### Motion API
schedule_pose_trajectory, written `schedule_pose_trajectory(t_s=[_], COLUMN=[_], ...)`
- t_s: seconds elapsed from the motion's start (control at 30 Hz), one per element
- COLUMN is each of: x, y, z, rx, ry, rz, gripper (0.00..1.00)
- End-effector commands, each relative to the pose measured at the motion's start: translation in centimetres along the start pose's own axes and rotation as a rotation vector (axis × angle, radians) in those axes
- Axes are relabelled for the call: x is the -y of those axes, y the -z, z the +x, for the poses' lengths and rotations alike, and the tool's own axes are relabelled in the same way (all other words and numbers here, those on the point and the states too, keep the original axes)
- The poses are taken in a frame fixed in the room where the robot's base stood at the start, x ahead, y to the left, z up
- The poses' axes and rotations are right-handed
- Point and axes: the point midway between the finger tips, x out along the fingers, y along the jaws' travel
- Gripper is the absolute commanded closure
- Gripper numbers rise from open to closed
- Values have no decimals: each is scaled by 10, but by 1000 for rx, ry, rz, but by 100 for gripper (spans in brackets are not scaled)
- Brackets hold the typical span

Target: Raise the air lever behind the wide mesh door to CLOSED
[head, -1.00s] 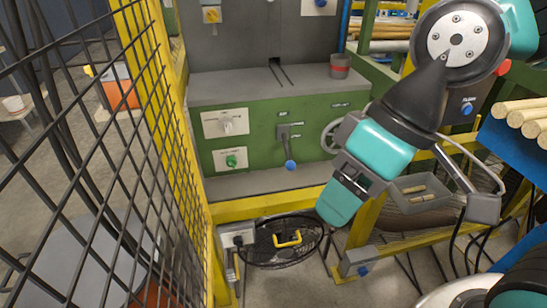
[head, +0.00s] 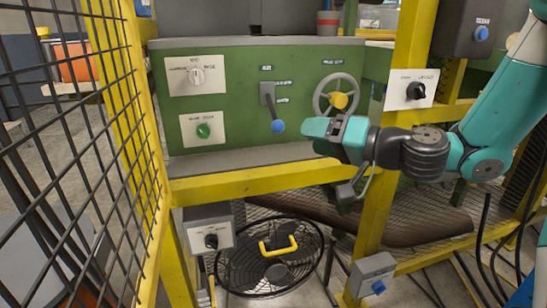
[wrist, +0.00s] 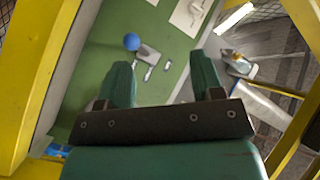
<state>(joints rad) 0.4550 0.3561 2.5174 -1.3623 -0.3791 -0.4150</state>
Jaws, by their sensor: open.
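The air lever (head: 268,97) is on a green machine panel (head: 235,75). Its grey arm slants downward and ends in a blue knob (head: 277,126). Small labels beside it are too small to read. In the wrist view the blue knob (wrist: 132,41) shows beyond the fingertips, above the left finger. My gripper (head: 306,127) is just right of the knob in the head view, apart from it. In the wrist view my gripper (wrist: 162,75) is open, with nothing between its fingers. A black mesh door (head: 75,150) in a yellow frame stands at the left, clear of the lever.
A handwheel with a yellow hub (head: 339,100) is right of the lever. A selector plate (head: 196,75) and a green knob (head: 204,131) are left of it. A yellow rail (head: 255,184) crosses below, and a yellow post (head: 390,170) stands to the right.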

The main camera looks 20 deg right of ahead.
Motion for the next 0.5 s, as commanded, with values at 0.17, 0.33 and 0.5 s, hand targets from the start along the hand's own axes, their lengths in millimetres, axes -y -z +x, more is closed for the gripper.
schedule_pose_trajectory(t_s=[0.17, 0.33, 0.5], x=[-50, -55, -51], y=[7, 16, 23], z=[-10, -8, 16], rx=[-149, -187, -182], ry=[-37, -45, -43], rz=[49, 62, 63], gripper=[39, 39, 39])
